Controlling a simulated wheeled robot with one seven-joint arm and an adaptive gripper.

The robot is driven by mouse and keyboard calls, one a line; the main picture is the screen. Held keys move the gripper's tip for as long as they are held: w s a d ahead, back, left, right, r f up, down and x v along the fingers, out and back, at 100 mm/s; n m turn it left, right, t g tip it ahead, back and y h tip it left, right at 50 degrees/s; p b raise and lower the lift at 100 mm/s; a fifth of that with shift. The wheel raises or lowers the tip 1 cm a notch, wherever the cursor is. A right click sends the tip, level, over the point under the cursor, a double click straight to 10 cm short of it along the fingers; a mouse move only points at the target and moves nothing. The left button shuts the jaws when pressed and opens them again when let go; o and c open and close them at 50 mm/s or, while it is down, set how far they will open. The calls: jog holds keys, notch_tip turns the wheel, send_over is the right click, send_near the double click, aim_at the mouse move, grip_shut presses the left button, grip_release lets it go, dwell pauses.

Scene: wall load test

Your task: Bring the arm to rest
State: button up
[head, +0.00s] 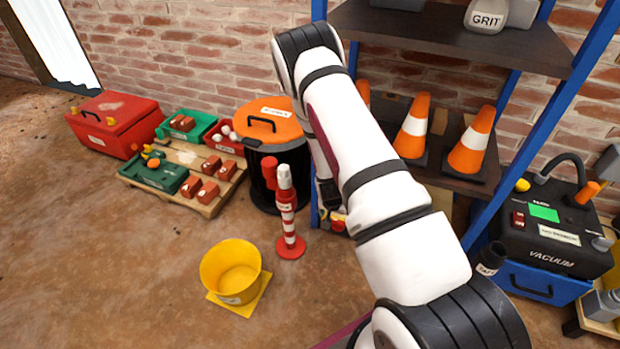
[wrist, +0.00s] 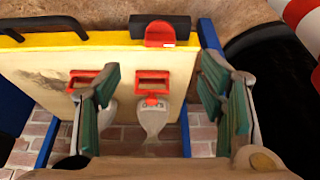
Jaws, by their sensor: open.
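My white arm crosses the middle of the head view, from the bottom right up to a bend in front of the shelf rack. My gripper hangs behind the arm there and is mostly hidden. In the wrist view my gripper (wrist: 165,108) shows two green-padded fingers set wide apart, with nothing held between them. Beyond the fingers is a cream panel (wrist: 105,60) with red frames (wrist: 152,82) and a pale, spade-shaped piece (wrist: 152,120). I cannot tell whether the fingers touch anything.
A blue-framed rack (head: 560,95) with traffic cones (head: 469,150) stands behind the arm. A black bin with an orange lid (head: 268,125), a red-white post (head: 289,225) and a yellow bucket (head: 231,270) stand left. A vacuum (head: 548,235) stands right. Floor at front left is clear.

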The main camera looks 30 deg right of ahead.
jog(key=s+a+r+n+y, duration=0.1)
jog(key=a+r, duration=0.3)
jog(key=r, duration=0.7)
jog(key=s+a+r+n+y, duration=0.1)
jog(key=a+r, duration=0.4)
jog(key=r, duration=0.5)
jog(key=s+a+r+n+y, duration=0.15)
jog(key=a+r, duration=0.25)
jog(key=r, duration=0.7)
jog(key=s+a+r+n+g, duration=0.1)
jog(key=s+a+r+n, duration=0.3)
jog(key=s+r, duration=0.75)
jog(key=s+a+r+n+g+p, duration=0.1)
jog(key=s+a+r, duration=0.15)
jog(key=s, duration=0.75)
jog(key=s+a+r+n+g+p, duration=0.1)
jog(key=s+r+n, duration=0.15)
jog(key=s, duration=0.75)
notch_tip(320, 180, up, 40)
jog(key=t+p, duration=0.4)
jog(key=p, duration=3.3)
jog(key=shift+m, duration=0.4)
